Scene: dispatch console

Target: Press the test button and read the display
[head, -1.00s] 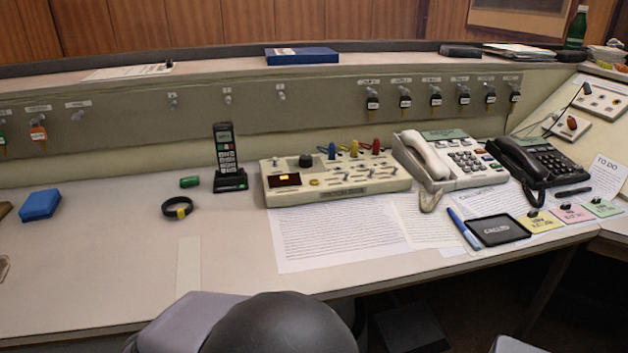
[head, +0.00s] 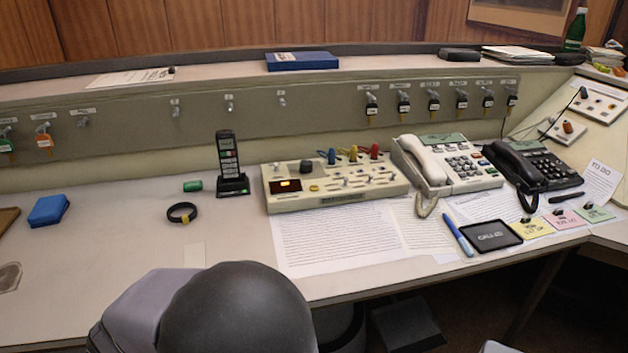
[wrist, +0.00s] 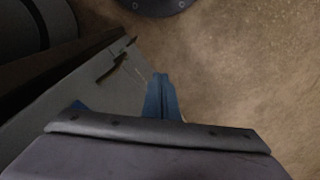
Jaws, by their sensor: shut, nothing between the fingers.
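A cream control box (head: 335,198) stands on the desk near the middle of the head view. At its left end is a dark display window (head: 285,186) with a small orange glow; any reading is too small to make out. A yellow button (head: 314,188) sits just right of the window. A black knob and several small switches are also on top. I cannot tell which control is labelled test. My gripper (wrist: 160,98) shows in the wrist view as narrow blue fingers, shut and empty, pointing away from the box. The head view does not show the fingers.
A cordless phone (head: 230,166) in its cradle stands left of the box; a white desk phone (head: 450,165) stands right. Blue, yellow and red plugs (head: 353,153) rise behind it. A printed sheet (head: 335,238) lies in front. The left desk is mostly clear.

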